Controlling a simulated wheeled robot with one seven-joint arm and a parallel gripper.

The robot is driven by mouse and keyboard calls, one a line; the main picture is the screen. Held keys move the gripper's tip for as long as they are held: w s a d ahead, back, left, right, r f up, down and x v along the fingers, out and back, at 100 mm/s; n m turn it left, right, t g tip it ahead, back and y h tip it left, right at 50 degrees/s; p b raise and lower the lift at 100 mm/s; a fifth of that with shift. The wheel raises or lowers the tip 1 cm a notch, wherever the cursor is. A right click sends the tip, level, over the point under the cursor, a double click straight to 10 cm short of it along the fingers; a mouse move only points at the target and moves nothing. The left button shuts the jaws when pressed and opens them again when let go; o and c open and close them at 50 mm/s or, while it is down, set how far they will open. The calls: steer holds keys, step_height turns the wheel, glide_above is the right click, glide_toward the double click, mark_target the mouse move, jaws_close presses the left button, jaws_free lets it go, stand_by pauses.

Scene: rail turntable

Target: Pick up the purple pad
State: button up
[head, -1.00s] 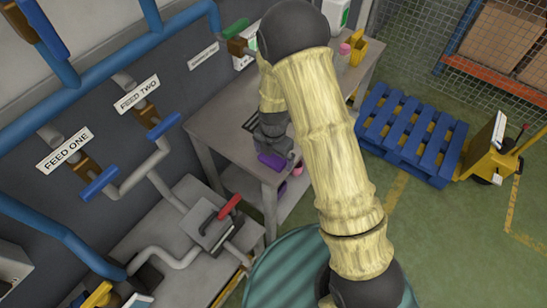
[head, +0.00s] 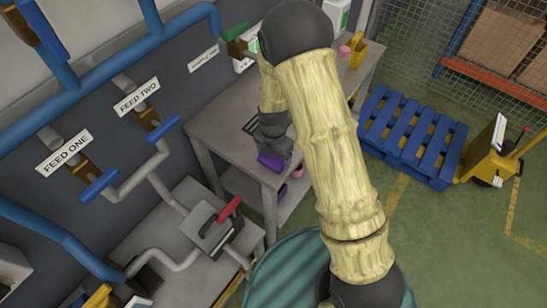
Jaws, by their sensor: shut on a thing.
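The purple pad (head: 271,162) is at the near end of the grey table, below my gripper's fingers. My gripper (head: 273,150) is shut on the purple pad, with the pad showing under the dark fingers. My arm comes down from the upper middle and hides part of the gripper and table. I cannot tell whether the pad touches the tabletop or is just above it.
The grey table (head: 228,128) holds a pink-topped bottle (head: 344,51) and a yellow bin (head: 357,50) at its far end. A lower bench with a red-handled valve (head: 229,209) stands at the left. A blue pallet (head: 412,136) lies at the right.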

mark_target(274, 158)
step_height(274, 158, up, 9)
steer(key=b, duration=0.1)
stand_by(0.3)
stand_by(0.4)
steer(key=shift+o, duration=0.7)
steer(key=shift+c, duration=0.3)
steer(key=shift+s, duration=0.1)
